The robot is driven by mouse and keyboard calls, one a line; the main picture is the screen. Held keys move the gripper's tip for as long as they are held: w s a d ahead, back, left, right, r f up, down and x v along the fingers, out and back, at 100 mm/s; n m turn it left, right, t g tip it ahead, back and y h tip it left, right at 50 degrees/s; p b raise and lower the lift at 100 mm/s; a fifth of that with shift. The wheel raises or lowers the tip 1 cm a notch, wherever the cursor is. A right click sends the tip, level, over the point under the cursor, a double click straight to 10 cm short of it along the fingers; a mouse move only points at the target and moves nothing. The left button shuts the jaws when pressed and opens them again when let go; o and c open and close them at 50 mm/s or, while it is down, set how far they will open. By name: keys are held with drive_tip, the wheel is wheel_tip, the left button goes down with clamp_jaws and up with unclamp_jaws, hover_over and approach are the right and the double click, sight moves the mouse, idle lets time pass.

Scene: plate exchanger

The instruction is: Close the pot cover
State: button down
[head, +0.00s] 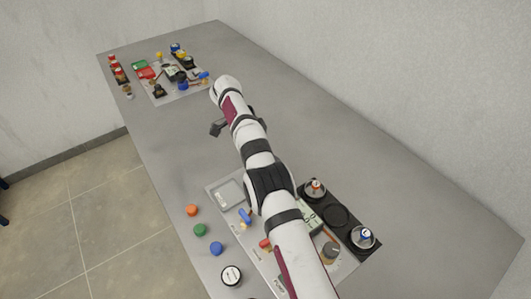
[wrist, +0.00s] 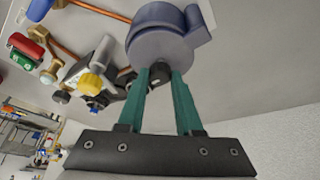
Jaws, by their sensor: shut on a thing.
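My gripper (wrist: 157,78) has two teal fingers, and they are shut on a small black knob (wrist: 154,84) in the wrist view. The knob is at the end of a blue-grey round body (wrist: 158,38) with a lug at its upper right. I take this body to be the pot cover; whether it touches a pot beneath is hidden. In the head view my arm reaches to the far panel, and the fingers cannot be made out. Blue parts (head: 183,86) show on the far panel close to the arm's end.
The far panel (head: 196,95) carries red, green, yellow and black fittings. A yellow-capped valve (wrist: 93,85) and a copper pipe (wrist: 90,10) lie beside the blue body. A near panel (head: 217,192) and loose coloured caps (head: 200,229) are at the front. The bench (head: 165,150) between the panels is clear.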

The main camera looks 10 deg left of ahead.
idle(0.4)
drive_tip(key=c, duration=0.6)
unclamp_jaws()
